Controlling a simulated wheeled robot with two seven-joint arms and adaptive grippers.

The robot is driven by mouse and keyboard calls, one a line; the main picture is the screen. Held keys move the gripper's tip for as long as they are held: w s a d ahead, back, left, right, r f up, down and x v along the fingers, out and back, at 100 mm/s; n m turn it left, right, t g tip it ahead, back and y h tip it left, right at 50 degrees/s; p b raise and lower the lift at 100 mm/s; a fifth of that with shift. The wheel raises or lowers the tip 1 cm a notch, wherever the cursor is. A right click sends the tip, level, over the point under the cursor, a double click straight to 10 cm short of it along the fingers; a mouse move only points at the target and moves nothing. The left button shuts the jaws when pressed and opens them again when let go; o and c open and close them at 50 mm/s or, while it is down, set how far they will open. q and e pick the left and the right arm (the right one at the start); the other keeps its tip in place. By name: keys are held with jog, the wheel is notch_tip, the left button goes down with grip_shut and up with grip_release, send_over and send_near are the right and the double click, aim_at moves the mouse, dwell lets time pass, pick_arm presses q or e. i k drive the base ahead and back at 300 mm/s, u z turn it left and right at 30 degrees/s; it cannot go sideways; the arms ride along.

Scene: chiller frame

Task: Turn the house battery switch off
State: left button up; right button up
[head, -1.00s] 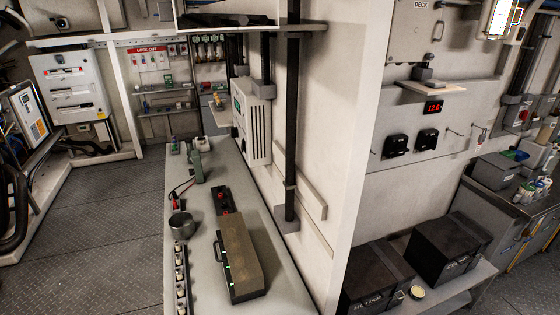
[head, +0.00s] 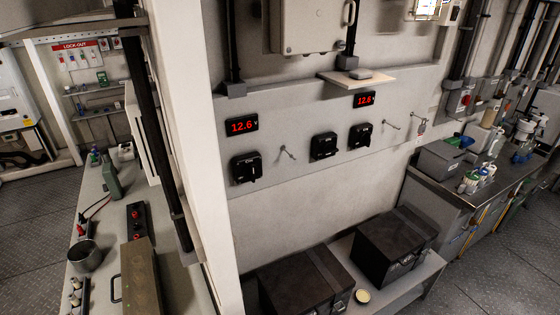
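Three black battery switches are mounted on the grey wall panel in the head view: a left one (head: 247,168), a middle one (head: 324,147) and a right one (head: 361,136). Each has a black knob. Their labels are too small to read, so I cannot tell which is the house switch. Neither of my grippers is in view.
Two black battery boxes, a near one (head: 305,283) and a far one (head: 397,243), sit on a low shelf below the panel. A white wall edge (head: 195,130) stands left of the panel. A workbench (head: 90,190) is at left, a metal counter (head: 475,185) at right.

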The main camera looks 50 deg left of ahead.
aim_at(250, 170)
jog(key=z, duration=0.3)
jog(key=i, duration=0.4)
jog(key=u, duration=3.05)
jog(key=i, duration=0.3)
jog(key=z, duration=0.3)
